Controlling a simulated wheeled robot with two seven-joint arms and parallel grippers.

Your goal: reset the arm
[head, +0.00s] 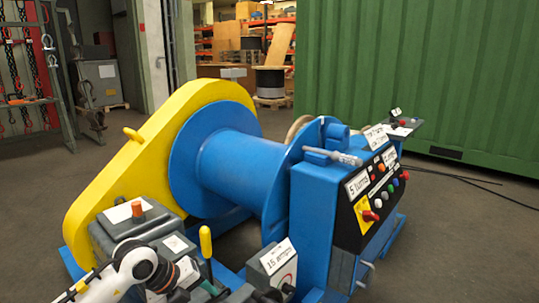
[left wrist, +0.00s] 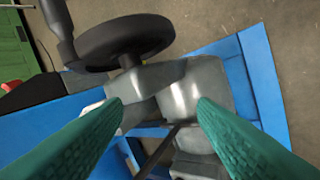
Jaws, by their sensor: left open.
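A blue winch drum (head: 232,158) sits in a blue frame with a yellow chain guard (head: 150,150) on its left. My left arm (head: 130,272) reaches in at the bottom left of the head view, low in front of the machine; its fingers are not clear there. In the left wrist view my left gripper (left wrist: 159,104) has two green fingers spread wide apart with nothing held between them. Grey metal housings (left wrist: 195,92) lie beyond the fingertips, and a black handwheel (left wrist: 125,42) stands above them. Whether the fingers touch the housing cannot be told. My right gripper is not in view.
A control panel (head: 377,195) with buttons and labels is on the right of the machine. A yellow-handled lever (head: 205,242) rises near my left arm. A green container (head: 430,75) stands behind; open floor (head: 480,240) lies to the right.

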